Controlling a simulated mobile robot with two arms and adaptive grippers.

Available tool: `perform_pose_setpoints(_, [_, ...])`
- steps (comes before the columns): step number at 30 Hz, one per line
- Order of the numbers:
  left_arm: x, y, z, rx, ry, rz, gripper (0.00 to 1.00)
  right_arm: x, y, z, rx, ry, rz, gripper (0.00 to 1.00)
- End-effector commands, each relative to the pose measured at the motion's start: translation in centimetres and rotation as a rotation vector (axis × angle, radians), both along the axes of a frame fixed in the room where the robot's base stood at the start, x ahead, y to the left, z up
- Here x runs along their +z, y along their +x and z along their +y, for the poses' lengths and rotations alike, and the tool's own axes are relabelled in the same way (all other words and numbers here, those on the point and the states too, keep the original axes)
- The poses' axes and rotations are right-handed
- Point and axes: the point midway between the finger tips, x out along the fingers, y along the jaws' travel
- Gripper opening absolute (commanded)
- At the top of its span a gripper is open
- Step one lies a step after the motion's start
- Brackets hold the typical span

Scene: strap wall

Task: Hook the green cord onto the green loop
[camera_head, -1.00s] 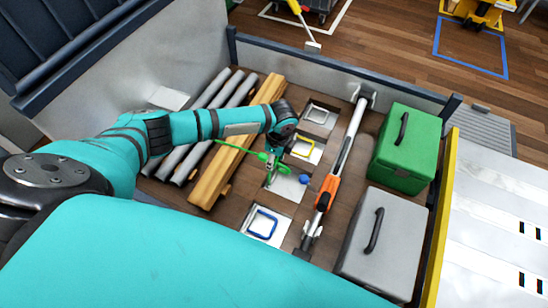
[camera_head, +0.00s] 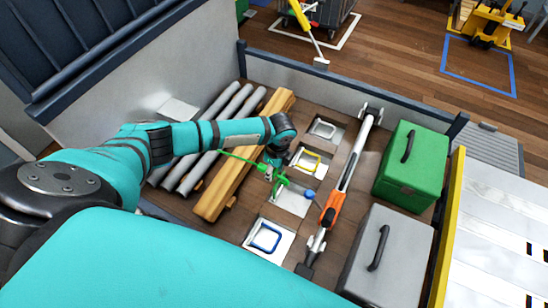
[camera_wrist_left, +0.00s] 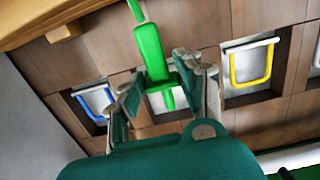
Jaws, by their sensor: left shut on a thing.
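My left gripper (camera_head: 273,163) is shut on the green hook (camera_wrist_left: 150,50) at the end of the green cord (camera_head: 237,157). The cord stretches left from the gripper, over the wooden beams. In the left wrist view the hook sits between the fingertips (camera_wrist_left: 150,88). Behind it is a pale square plate (camera_head: 294,201), between the yellow-loop and blue-loop plates. A green piece (camera_wrist_left: 168,100) shows in front of that plate; I cannot tell whether it is the green loop or the hook's tip. The gripper hides part of this area. My right gripper is not in view.
A yellow loop (camera_head: 307,160) and a blue loop (camera_head: 266,237) are on neighbouring plates. An orange-and-grey bar (camera_head: 345,170) stands right of the plates, then green (camera_head: 412,165) and grey (camera_head: 385,255) boxes. Wooden beams (camera_head: 235,170) lie left.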

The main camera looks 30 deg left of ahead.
Motion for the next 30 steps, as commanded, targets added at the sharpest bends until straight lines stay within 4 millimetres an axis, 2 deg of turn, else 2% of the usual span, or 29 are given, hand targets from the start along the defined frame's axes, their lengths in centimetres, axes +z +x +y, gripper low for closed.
perform_pose_setpoints(26, [0.0, 0.0, 1.5, -0.001, -0.004, -0.001, 0.0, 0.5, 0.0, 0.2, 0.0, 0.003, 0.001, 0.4])
perform_pose_setpoints(27, [0.0, 0.0, 1.5, -0.001, -0.004, -0.001, 0.37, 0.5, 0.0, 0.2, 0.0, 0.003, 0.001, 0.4])
perform_pose_setpoints(30, [0.0, 0.0, 1.6, -0.001, -0.003, -0.001, 0.5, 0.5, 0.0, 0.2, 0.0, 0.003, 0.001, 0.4])
